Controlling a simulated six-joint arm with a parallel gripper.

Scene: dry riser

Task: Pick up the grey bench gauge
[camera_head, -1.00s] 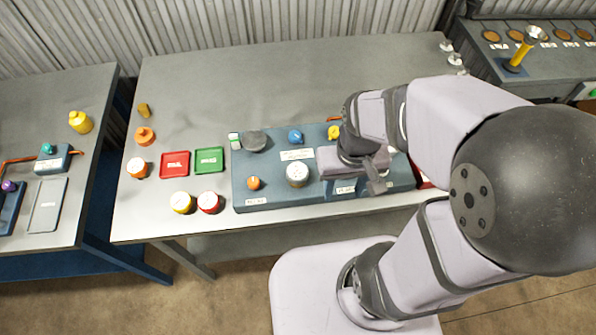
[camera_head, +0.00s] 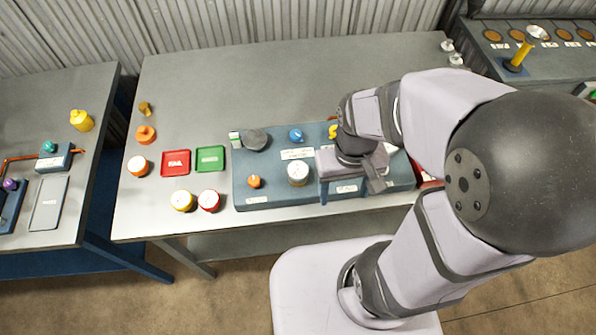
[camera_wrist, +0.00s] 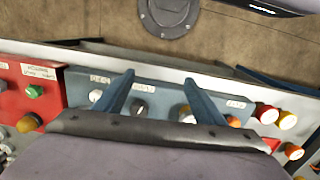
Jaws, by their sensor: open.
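A round white-faced gauge with a greyish rim (camera_head: 298,172) stands on the blue panel (camera_head: 280,196) in the head view; I take it for the grey bench gauge. In the wrist view, a partly hidden round thing (camera_wrist: 186,113) beside the right finger looks like the same gauge. My gripper (camera_wrist: 159,80) is open and empty, pointing down over the panel. A dark knob (camera_wrist: 140,108) lies between the fingers in the wrist view. My gripper hides part of the panel in the head view.
Red-rimmed (camera_head: 209,200), yellow-rimmed (camera_head: 183,201) and orange-rimmed (camera_head: 138,166) gauges stand left of the panel. Red (camera_head: 176,163) and green (camera_head: 210,159) trays lie nearby. An orange knob (camera_head: 254,182) and a dark grey disc (camera_head: 255,139) are on the panel.

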